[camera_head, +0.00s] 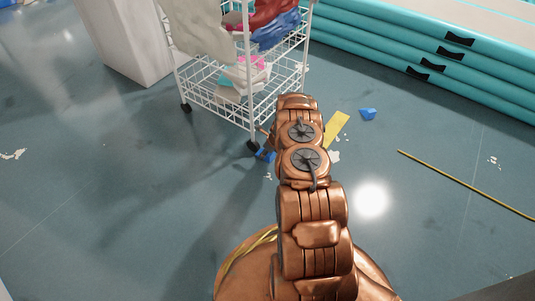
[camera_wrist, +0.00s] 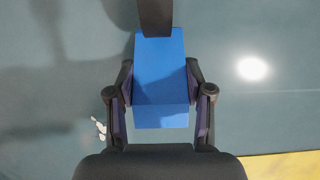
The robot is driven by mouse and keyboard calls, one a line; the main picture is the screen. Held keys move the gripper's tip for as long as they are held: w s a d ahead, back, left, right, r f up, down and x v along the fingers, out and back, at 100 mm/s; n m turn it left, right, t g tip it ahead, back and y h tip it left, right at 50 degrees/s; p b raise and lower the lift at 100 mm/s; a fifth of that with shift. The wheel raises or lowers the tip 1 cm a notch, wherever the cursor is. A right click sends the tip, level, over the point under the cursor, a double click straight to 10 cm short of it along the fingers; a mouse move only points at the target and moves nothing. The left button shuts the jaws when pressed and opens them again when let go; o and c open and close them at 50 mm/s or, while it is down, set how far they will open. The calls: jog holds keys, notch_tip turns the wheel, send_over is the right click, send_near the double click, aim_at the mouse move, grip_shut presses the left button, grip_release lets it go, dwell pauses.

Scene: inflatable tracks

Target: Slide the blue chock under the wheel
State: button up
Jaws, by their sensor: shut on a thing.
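The blue chock (camera_wrist: 160,75) sits between the two dark fingers of my gripper (camera_wrist: 159,85) in the wrist view, with a finger against each side. In the head view a bit of the chock (camera_head: 265,156) shows beside the cart's front wheel (camera_head: 253,146), low at the floor. My copper arm hides most of the gripper there. In the wrist view a dark upright shape, apparently the wheel (camera_wrist: 155,16), overlaps the chock's far edge. I cannot tell whether they touch.
The white wire cart (camera_head: 240,85) holds cloths and bundles. A yellow strip (camera_head: 337,129) and another small blue piece (camera_head: 368,114) lie to the right. Teal inflatable tracks (camera_head: 430,60) are stacked at the back right. A thin yellow rod (camera_head: 465,184) lies on open floor.

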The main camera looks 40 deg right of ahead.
jog(key=shift+w, duration=0.15)
jog(key=o, duration=1.3)
jog(key=shift+v, duration=6)
jog(key=shift+a+r, duration=0.1)
